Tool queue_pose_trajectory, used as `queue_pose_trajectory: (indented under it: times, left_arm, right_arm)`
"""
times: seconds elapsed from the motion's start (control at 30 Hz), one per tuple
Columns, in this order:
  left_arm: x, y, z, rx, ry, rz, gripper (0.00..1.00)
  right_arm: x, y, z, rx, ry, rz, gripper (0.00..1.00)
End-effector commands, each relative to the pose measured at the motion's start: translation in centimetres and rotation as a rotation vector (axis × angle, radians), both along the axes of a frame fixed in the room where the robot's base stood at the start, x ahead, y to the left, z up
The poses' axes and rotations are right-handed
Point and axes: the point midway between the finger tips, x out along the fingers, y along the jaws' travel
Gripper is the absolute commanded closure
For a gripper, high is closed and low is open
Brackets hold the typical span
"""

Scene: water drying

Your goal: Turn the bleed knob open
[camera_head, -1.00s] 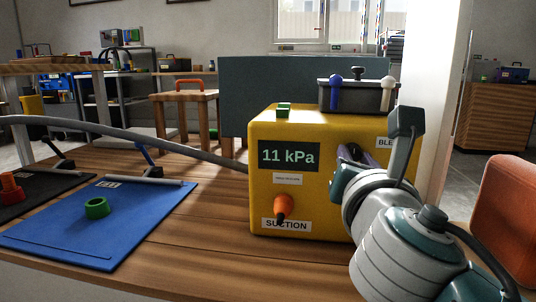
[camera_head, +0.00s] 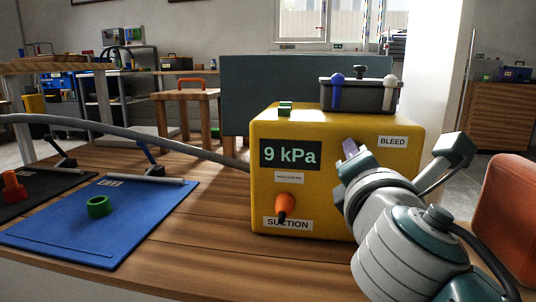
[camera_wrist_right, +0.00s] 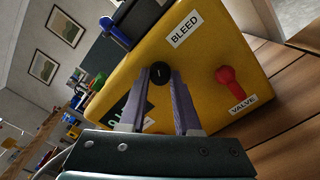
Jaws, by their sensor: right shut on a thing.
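The yellow pump box (camera_head: 330,133) stands on the wooden table with a "BLEED" label (camera_head: 393,142) and a display (camera_head: 290,153) reading 9 kPa. In the right wrist view, the black bleed knob (camera_wrist_right: 160,72) sits between the purple-grey fingertips of my right gripper (camera_wrist_right: 160,82), which is shut on it. In the head view my right gripper (camera_head: 351,150) reaches the box front, and its wrist hides the knob. My left gripper is not in view.
A grey hose (camera_head: 130,135) runs to the box. A blue mat (camera_head: 70,230) with a green ring (camera_head: 98,206) lies left. An orange-red object (camera_head: 510,215) is at right.

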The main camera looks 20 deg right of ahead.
Motion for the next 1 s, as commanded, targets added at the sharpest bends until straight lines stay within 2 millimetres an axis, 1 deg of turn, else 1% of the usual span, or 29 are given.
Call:
queue_pose_trajectory:
  times: [0.6,0.8,1.0]
  left_arm:
    - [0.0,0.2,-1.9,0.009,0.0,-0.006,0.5]
    - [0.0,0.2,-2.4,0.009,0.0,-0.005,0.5]
    - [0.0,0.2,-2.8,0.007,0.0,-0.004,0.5]
  right_arm:
    - [0.0,0.0,-0.3,0.498,-0.303,-0.001,1.0]
    - [0.0,0.0,-0.3,0.634,-0.387,-0.001,1.0]
    - [0.0,0.0,-0.2,0.734,-0.449,-0.001,1.0]
